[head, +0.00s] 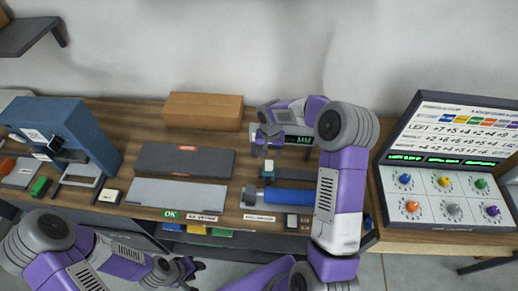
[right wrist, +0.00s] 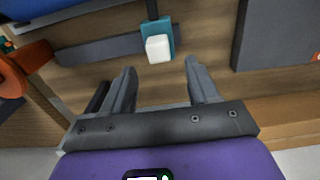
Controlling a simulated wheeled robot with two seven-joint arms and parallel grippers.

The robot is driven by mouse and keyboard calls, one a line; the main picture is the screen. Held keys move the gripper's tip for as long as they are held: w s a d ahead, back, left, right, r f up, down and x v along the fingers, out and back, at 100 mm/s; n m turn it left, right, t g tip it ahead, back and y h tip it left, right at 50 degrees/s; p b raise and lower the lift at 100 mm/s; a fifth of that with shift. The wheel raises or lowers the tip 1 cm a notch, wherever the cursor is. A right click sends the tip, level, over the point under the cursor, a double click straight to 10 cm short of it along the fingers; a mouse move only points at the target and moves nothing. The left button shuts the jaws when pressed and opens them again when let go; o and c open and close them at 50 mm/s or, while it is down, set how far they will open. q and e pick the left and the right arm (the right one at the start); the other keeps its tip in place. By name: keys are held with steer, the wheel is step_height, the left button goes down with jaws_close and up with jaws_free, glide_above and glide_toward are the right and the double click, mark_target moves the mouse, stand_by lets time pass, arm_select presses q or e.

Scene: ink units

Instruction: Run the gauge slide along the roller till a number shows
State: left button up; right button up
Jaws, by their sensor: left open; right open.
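The gauge slide (head: 267,176) is a small teal block with a white knob, at the left end of a dark rail (head: 302,181). The blue roller (head: 288,196) lies in front of the rail, its right end hidden by my right arm. My right gripper (head: 272,146) is open above and behind the slide. In the right wrist view the slide (right wrist: 158,27) and its white knob (right wrist: 158,48) lie beyond the gap between the open fingers (right wrist: 158,78), apart from them. A dark display (head: 298,140) with green characters stands behind, partly hidden and unreadable. My left gripper (head: 192,268) is open, low before the bench.
A dark grey panel (head: 185,160) and a light grey one (head: 178,193) lie left of the rail. A cardboard box (head: 203,111) stands behind. A blue machine (head: 72,135) is at the left, and a console with knobs (head: 447,190) at the right.

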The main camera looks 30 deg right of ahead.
mark_target(269, 163)
steer(key=shift+w, duration=0.2)
steer(key=shift+s+f, duration=0.2)
steer(key=shift+f, duration=0.1)
steer(key=f, duration=0.6)
steer(key=shift+s+f, duration=0.2)
jaws_close()
